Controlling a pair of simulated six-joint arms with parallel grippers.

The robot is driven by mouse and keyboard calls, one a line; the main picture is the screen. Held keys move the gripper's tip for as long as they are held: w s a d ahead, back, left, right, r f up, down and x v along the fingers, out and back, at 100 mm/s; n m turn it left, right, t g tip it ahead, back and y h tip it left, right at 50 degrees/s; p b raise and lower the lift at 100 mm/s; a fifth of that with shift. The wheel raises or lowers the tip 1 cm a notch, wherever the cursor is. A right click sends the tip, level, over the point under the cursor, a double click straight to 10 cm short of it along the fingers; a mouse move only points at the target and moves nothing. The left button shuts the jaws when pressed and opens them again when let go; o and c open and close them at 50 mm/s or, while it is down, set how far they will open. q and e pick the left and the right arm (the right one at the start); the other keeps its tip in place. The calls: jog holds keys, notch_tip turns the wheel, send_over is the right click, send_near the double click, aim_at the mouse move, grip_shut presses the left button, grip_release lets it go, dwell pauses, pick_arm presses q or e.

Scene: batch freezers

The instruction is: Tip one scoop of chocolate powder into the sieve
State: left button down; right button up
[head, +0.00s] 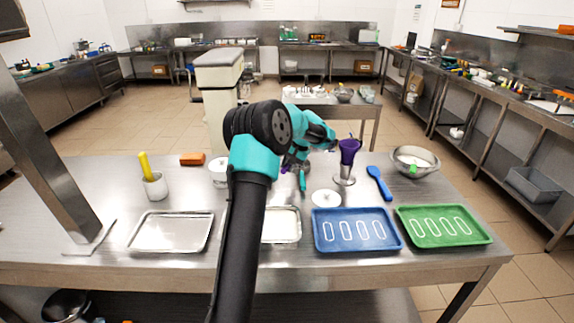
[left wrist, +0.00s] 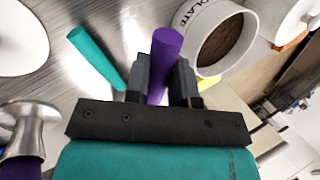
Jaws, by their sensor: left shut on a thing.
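My left gripper (left wrist: 163,85) is shut on a purple handle (left wrist: 165,55), taken to be the scoop's. The scoop's bowl end is hidden, so I cannot tell if it holds powder. A white tub with part of a chocolate label (left wrist: 187,62) stands beside the handle in the left wrist view, with brown powder (left wrist: 228,38) inside. In the head view my left gripper (head: 301,163) is over the back of the table, partly hidden by its arm. I cannot pick out the sieve for certain. My right gripper is not in view.
A purple piece on a metal stand (head: 348,152) is right of my gripper. A teal handle (left wrist: 95,58) and a white lid (head: 325,198) lie near. A blue tray (head: 318,243), a green tray (head: 407,238), a blue utensil (head: 379,183) and a steel bowl (head: 433,171) are farther right.

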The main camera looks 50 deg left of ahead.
pick_arm(q)
jog(key=shift+w+d+g+y, duration=0.1)
jog(key=shift+d+g+y, duration=0.2)
jog(key=shift+y, duration=0.4)
jog(key=g+y, duration=0.1)
jog(key=y, duration=0.2)
jog(key=f+g+y, duration=0.1)
jog(key=g+y, duration=0.1)
jog(key=y, duration=0.1)
jog(key=d+f+g+y, duration=0.1)
jog(key=y, duration=0.2)
jog(key=shift+w+d+f+n+g, duration=0.1)
jog(key=shift+w+f+n+g, duration=0.1)
jog(key=shift+w+n+g, duration=0.15)
jog(key=shift+r, duration=0.1)
dwell(0.7)
